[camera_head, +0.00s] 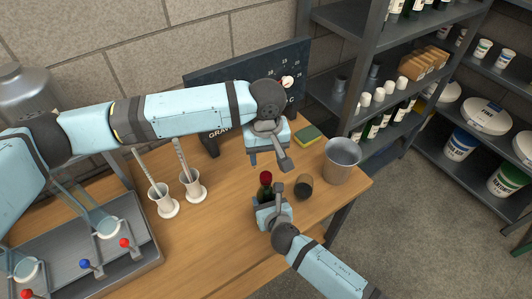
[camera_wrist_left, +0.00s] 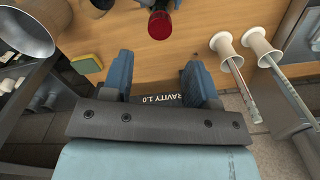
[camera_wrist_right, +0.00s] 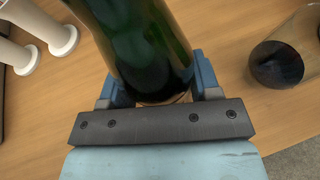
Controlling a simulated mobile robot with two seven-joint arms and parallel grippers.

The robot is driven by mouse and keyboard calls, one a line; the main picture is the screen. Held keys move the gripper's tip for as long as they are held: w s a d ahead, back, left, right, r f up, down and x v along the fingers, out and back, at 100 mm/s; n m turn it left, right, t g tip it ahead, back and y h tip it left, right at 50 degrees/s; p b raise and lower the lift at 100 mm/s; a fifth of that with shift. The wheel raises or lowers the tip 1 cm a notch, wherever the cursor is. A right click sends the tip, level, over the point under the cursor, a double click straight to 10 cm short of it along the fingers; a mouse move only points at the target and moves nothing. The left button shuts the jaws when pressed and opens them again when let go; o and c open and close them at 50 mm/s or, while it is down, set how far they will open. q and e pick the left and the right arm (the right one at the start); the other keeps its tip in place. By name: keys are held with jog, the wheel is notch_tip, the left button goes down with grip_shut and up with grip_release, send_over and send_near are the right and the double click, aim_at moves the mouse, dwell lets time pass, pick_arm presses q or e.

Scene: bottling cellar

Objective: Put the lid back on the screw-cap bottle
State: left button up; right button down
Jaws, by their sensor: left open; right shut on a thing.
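The dark green bottle (camera_head: 264,191) stands on the wooden table near its front right part, with a red top (camera_head: 266,177) at its upper end. I cannot tell whether this red top is a seated lid. My right gripper (camera_head: 270,199) is shut on the bottle's body; the right wrist view shows the green glass (camera_wrist_right: 145,45) between its fingers. My left gripper (camera_head: 268,160) is open and empty, above and behind the bottle. In the left wrist view the red top (camera_wrist_left: 161,25) lies just beyond the open fingers (camera_wrist_left: 158,70), apart from them. No separate lid is visible.
A dark jar (camera_head: 304,188) stands right of the bottle, and a metal pail (camera_head: 341,165) is beyond it. A sponge (camera_head: 307,134) and a dark board (camera_head: 225,82) are behind. White cylinder stands (camera_head: 192,186) and a grey tray (camera_head: 150,254) are left. Table between is clear.

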aim_at(266, 175)
pick_arm(q)
jog(key=shift+f, duration=3.95)
jog(key=c, duration=0.9)
jog(key=o, duration=1)
jog(key=shift+r, duration=2.25)
jog(key=shift+c, duration=0.5)
notch_tip(266, 175, up, 4)
jog(key=shift+f, duration=0.2)
